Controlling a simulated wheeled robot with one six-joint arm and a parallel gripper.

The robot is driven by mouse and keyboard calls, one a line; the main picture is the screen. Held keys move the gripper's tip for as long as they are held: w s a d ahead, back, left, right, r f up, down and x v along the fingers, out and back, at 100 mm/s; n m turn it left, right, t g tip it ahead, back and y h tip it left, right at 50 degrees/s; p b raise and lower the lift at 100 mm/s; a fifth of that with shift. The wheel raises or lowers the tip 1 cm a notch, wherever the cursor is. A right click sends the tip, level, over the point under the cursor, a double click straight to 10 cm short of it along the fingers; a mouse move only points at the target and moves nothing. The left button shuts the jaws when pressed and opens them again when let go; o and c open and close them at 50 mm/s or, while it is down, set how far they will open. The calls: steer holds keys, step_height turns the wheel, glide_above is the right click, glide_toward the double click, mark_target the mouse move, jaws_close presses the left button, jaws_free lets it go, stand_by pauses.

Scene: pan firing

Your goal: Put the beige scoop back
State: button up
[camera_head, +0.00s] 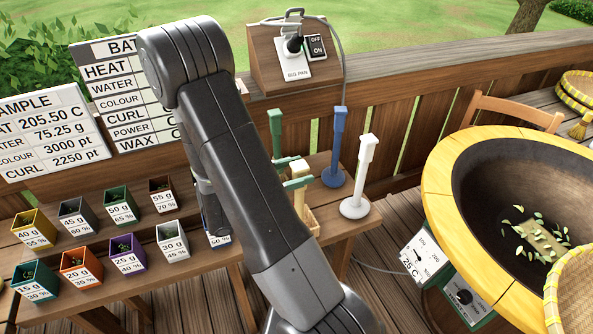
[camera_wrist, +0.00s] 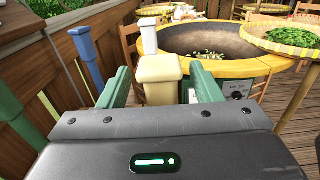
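The beige scoop (camera_head: 299,203) stands roughly upright at the side table's right end, partly hidden by my arm. In the wrist view, its blocky handle top (camera_wrist: 159,70) lies between the green fingers of my gripper (camera_wrist: 160,88). Narrow gaps show on both sides, so my gripper looks open around the handle. In the head view, my gripper (camera_head: 292,172) has one finger in front of the handle and one behind. A pale beige part (camera_head: 313,220) shows low beside the scoop. Whether the scoop sits in a stand is hidden.
Green (camera_head: 276,130), blue (camera_head: 338,145) and white (camera_head: 362,165) scoops stand close by on the side table. Several small labelled boxes (camera_head: 75,220) fill its left part. A big wok (camera_head: 470,200) with leaves is on the right. A power switch box (camera_head: 275,70) is behind.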

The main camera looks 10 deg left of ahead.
stand_by(0.7)
steer(key=b+v, duration=0.2)
steer(key=v, duration=1.1)
steer(key=shift+a+r+b, duration=0.35)
steer(key=shift+a+b, duration=0.05)
steer(key=shift+a, duration=0.1)
steer(key=shift+w+d, duration=0.1)
steer(key=p+x, duration=0.1)
steer(key=x, duration=0.3)
steer(key=p+x, duration=0.1)
steer(key=x, duration=0.4)
steer(key=p+x, duration=0.1)
steer(key=x, duration=0.3)
steer(key=shift+s+d+f, duration=0.2)
steer(key=shift+d+f, duration=0.05)
steer(key=shift+d, duration=0.1)
steer(key=shift+w+d+f, duration=0.1)
steer(key=shift+w+d, duration=0.05)
